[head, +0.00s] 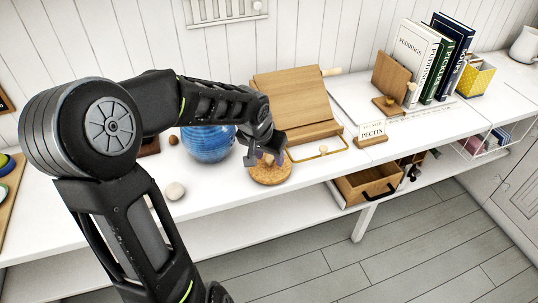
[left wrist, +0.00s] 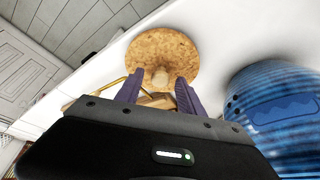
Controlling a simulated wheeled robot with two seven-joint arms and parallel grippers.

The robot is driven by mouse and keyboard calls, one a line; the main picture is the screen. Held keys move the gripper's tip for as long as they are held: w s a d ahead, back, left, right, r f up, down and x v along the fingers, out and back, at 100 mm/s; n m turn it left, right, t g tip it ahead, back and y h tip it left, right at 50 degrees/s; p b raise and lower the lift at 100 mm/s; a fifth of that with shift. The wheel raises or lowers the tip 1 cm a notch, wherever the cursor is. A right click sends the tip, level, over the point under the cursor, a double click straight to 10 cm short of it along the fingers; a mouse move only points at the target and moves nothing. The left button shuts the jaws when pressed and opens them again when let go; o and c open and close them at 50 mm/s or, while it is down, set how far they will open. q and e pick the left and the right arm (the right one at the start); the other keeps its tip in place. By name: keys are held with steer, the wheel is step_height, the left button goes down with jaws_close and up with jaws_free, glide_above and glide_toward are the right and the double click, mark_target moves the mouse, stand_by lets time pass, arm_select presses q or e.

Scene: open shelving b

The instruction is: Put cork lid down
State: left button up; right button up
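The round cork lid (head: 270,174) is at the front edge of the white counter, beside the blue ribbed jar (head: 208,143). It looks flat on the counter. In the left wrist view the lid (left wrist: 163,50) shows its knob (left wrist: 160,77) facing the gripper. My left gripper (head: 266,158) is over the lid. In the left wrist view its purple fingers (left wrist: 160,82) stand apart on either side of the knob, with the knob between their tips and no clear grip on it. The jar also shows in the left wrist view (left wrist: 280,115). My right gripper is not in view.
A wooden stand (head: 293,100) is behind the lid, with a pectin sign (head: 371,129) to its right. Books (head: 430,60) and a yellow box (head: 476,76) stand farther right. An open wooden drawer (head: 368,184) is below the counter.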

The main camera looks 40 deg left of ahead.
arm_select(q)
steer(key=shift+r, duration=0.1)
steer(key=shift+r+p, duration=0.2)
steer(key=shift+p, duration=0.1)
steer(key=v, duration=1.1)
steer(key=shift+s+r+p, duration=0.15)
steer(key=shift+r+p, duration=0.2)
